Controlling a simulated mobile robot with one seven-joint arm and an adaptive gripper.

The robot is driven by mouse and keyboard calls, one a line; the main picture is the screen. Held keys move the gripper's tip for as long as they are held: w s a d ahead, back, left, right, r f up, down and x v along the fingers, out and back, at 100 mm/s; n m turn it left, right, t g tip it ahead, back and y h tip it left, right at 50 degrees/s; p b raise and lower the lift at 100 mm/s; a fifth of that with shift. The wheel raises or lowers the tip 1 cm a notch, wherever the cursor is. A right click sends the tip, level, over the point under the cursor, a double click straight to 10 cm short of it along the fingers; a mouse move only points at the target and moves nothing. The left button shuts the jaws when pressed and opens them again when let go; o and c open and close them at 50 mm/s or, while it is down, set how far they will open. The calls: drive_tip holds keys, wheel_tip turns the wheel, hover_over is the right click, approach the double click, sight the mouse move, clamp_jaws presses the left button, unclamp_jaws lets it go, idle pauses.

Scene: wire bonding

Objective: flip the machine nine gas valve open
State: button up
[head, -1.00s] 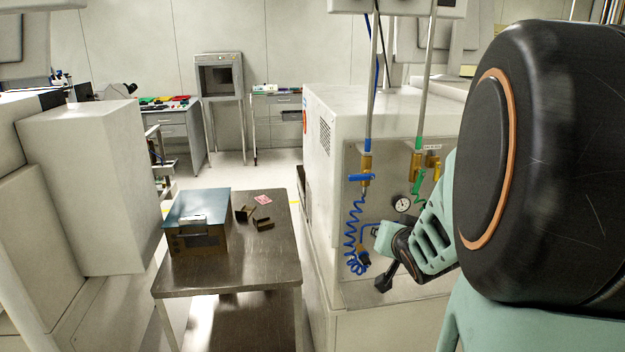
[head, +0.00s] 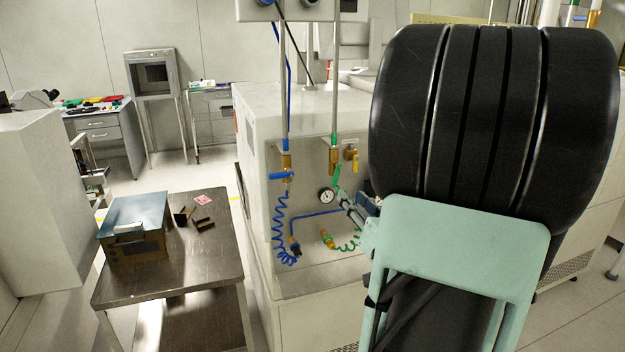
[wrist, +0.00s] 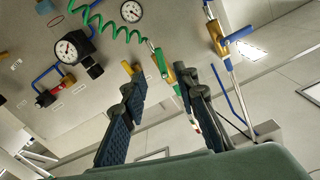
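Blue (head: 282,175), green (head: 334,141) and yellow (head: 351,154) valve handles sit on brass fittings on the machine's front panel. I cannot read a label that tells which is machine nine's gas valve. In the wrist view, the green handle (wrist: 160,62) on its brass body lies between the two finger lines, the yellow handle (wrist: 127,68) is by the left fingertip, and the blue handle (wrist: 238,35) is farther right. My gripper (wrist: 163,82) is open and empty, its dark fingers spread, close to the green valve; contact cannot be told. In the head view, my arm hides much of it.
A pressure gauge (head: 326,195), a blue coiled hose (head: 281,222) and a green coiled hose (head: 347,242) are close below the valves. A metal table (head: 205,262) with a blue-topped box (head: 135,232) stands left. Floor shows between table and machine.

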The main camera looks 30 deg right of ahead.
sight(336, 181)
drive_tip(key=p+x, duration=0.1)
drive_tip(key=x, duration=0.8)
drive_tip(key=shift+w+d, duration=0.1)
drive_tip(key=shift+w, duration=0.2)
clamp_jaws()
